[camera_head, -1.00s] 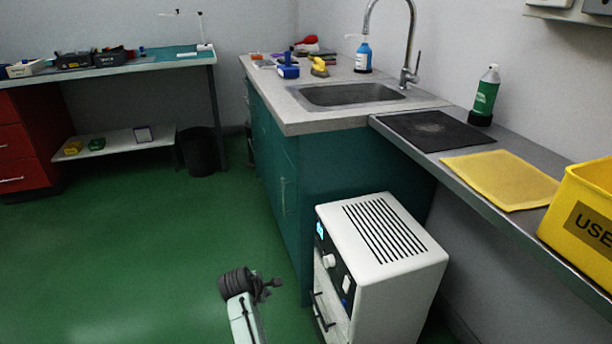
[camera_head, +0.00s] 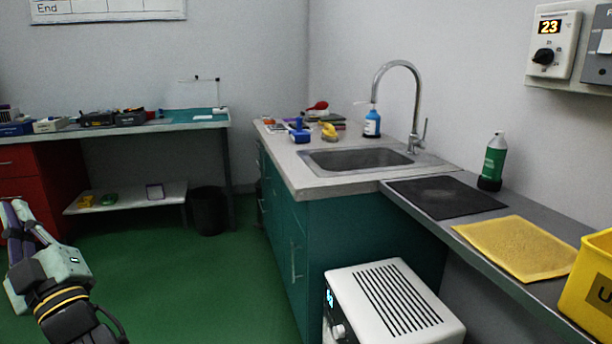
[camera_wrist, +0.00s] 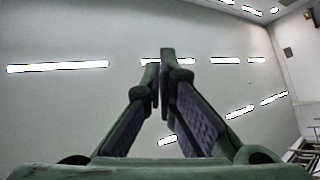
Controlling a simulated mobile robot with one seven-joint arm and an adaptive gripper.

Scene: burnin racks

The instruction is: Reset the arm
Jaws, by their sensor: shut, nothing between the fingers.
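My gripper (camera_head: 14,206) is at the lower left edge of the head view, in front of the red drawer cabinet, with its grey-green body and dark wrist below it. Its fingers point upward. In the wrist view my gripper (camera_wrist: 164,62) shows two green fingers with dark purple pads, tips together and nothing between them.
A white appliance (camera_head: 392,292) stands in front of the teal cabinet (camera_head: 345,240) with the sink (camera_head: 356,158). At right, the bench carries a yellow mat (camera_head: 518,247) and a yellow bin (camera_head: 596,275). The green floor (camera_head: 190,275) in the middle is clear.

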